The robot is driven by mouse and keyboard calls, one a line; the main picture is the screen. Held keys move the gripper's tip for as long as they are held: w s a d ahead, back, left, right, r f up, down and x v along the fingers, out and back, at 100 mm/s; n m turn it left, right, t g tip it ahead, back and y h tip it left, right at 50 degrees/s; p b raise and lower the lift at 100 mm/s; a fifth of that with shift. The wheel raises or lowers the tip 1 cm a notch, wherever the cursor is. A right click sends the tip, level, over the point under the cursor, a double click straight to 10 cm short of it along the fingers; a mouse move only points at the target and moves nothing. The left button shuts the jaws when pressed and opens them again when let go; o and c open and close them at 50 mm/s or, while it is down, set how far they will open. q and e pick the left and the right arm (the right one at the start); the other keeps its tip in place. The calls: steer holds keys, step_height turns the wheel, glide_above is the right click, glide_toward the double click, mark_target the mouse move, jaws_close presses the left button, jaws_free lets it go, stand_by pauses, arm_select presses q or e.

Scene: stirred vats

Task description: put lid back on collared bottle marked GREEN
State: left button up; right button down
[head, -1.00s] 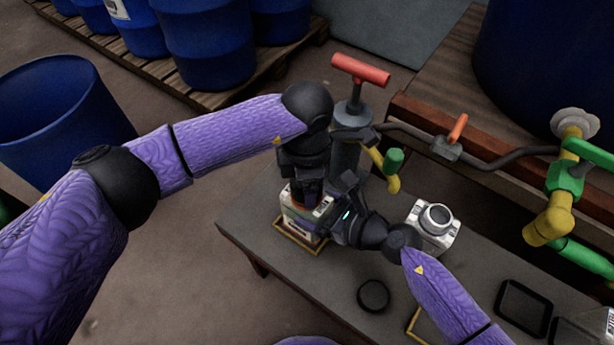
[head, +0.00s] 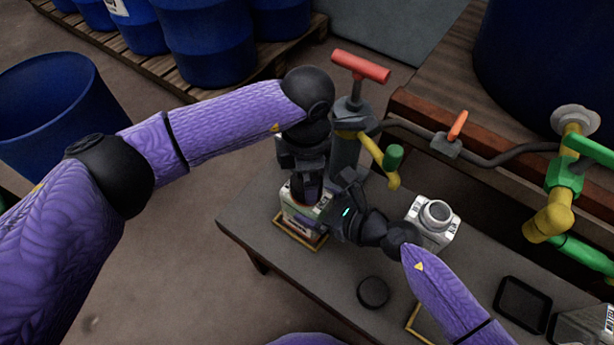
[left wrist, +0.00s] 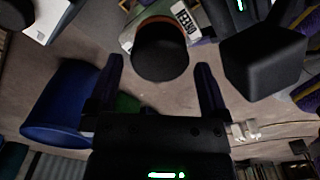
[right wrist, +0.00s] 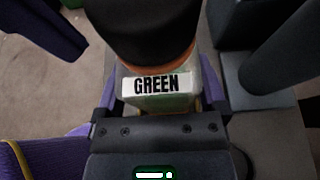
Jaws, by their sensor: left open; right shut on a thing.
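The bottle marked GREEN (head: 297,222) has a pale body and stands at the table's far left end. Its GREEN label (right wrist: 157,84) faces the right wrist camera. An orange collar (right wrist: 177,60) shows on its neck, with a black lid (right wrist: 145,25) on top, touching the collar; I cannot tell whether it is fully seated. My right gripper (head: 334,216) is shut on the bottle's body. My left gripper (head: 308,196) is open over the bottle. In the left wrist view the lid (left wrist: 160,52) lies between and beyond its spread fingers, with gaps on both sides.
A yellow-edged mat (head: 306,240) lies under the bottle. A white open-necked bottle (head: 432,225) and a loose black lid (head: 373,292) are to the right. A black tray (head: 522,308) lies at the lower right. A red-handled pump (head: 347,120) and pipes stand behind.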

arm_select(q)
step_height(320, 180, up, 10)
steer(key=shift+f, duration=0.25)
arm_select(e)
jaws_free()
arm_select(q)
step_height(320, 180, up, 4)
steer(key=p, duration=0.2)
steer(key=shift+s+f+p, duration=0.1)
steer(key=shift+f+p, duration=0.1)
steer(key=shift+p, duration=0.2)
arm_select(e)
steer(key=v, duration=1)
